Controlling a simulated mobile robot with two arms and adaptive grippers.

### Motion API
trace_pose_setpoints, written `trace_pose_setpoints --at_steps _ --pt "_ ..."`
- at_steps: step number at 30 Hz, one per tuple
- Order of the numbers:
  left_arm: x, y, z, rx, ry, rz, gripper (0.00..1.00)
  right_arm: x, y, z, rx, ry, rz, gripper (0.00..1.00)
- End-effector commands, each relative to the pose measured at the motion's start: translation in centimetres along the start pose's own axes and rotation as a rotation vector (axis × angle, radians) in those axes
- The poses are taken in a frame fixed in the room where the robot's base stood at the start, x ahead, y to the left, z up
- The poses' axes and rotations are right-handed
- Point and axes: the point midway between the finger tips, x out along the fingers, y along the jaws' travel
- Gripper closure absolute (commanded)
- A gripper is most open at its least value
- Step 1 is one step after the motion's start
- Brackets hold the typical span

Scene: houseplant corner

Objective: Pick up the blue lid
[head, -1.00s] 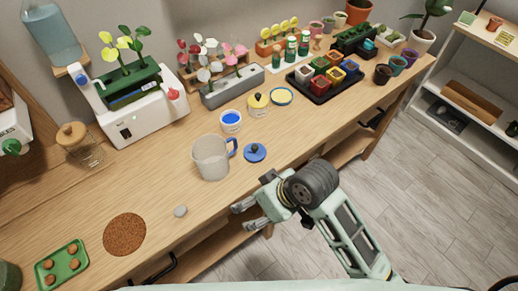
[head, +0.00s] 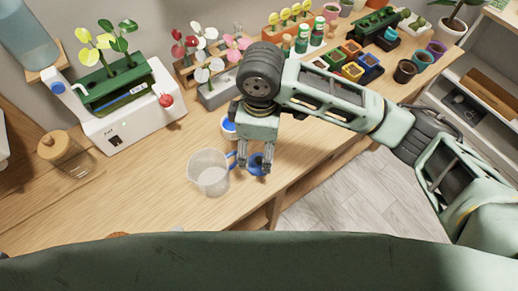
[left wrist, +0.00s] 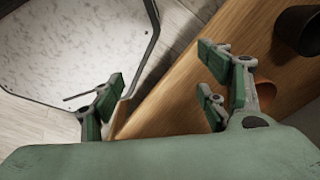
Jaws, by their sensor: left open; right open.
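The blue lid (head: 255,160) lies on the wooden bench beside a clear measuring jug (head: 207,173) with a blue handle. My right gripper (head: 254,169) points down over the lid. Its two fingers are open, one on each side of the lid, and they partly hide it. I cannot tell whether they touch it. My left gripper (left wrist: 158,88) is open and empty in the left wrist view. The head view does not show it.
A white pot with blue contents (head: 228,127) stands close behind my right gripper. A white machine with plants (head: 130,118) and a cork-topped jar (head: 62,152) stand to the left. Bare bench lies in front of the machine. A dark pot (left wrist: 298,30) shows in the left wrist view.

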Motion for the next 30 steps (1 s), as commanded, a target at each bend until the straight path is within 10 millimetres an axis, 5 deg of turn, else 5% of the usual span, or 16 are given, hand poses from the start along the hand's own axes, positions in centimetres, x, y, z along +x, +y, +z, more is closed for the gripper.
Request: trace_pose_setpoints --at_steps 12,21,30 --pt "-1.1 0.4 2.7 0.000 -0.041 0.005 0.32 3.5 0.5 0.3 -0.002 -0.019 -0.001 0.30" --pt "-1.9 0.2 1.4 0.000 -0.024 0.003 0.32 7.4 0.7 0.1 -0.003 -0.016 0.002 0.30" --pt "-1.9 0.2 0.5 0.000 -0.009 0.002 0.32 7.7 0.7 0.1 -0.003 -0.015 0.003 0.34"
